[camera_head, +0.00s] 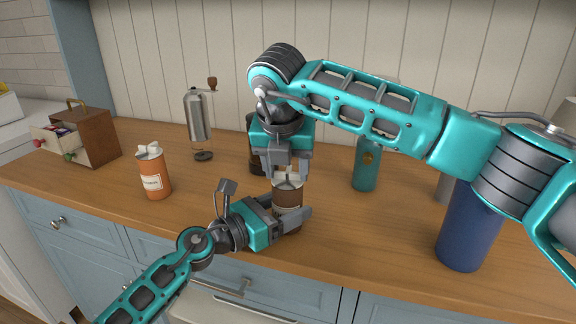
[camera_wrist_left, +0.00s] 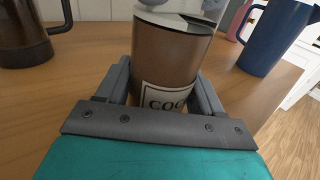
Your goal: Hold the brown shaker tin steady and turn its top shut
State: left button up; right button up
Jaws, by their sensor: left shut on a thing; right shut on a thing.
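The brown shaker tin (camera_head: 288,194) stands upright on the wooden counter near its front edge. In the left wrist view the tin (camera_wrist_left: 165,62) shows a white label with partly hidden dark letters and a pale metallic top (camera_wrist_left: 178,20). My left gripper (camera_head: 291,221) is shut around the tin's lower body from the front left. My right gripper (camera_head: 287,174) comes down from above and is shut on the tin's top, which its fingers partly hide in the head view.
An orange tin (camera_head: 154,174) stands to the left, near a grinder (camera_head: 197,118) and a wooden drawer box (camera_head: 93,136). A dark pot (camera_head: 256,150) is close behind my right gripper. A teal bottle (camera_head: 366,163) and a blue pitcher (camera_head: 467,228) stand to the right.

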jog(key=shift+m+h, duration=0.4)
jog(key=shift+m, duration=0.7)
jog(key=o, duration=1.1)
jog(key=shift+c, duration=0.2)
jog(key=shift+a+r, duration=0.1)
jog(key=v, duration=1.1)
jog(key=shift+r, duration=0.4)
jog(key=shift+s+a, duration=0.1)
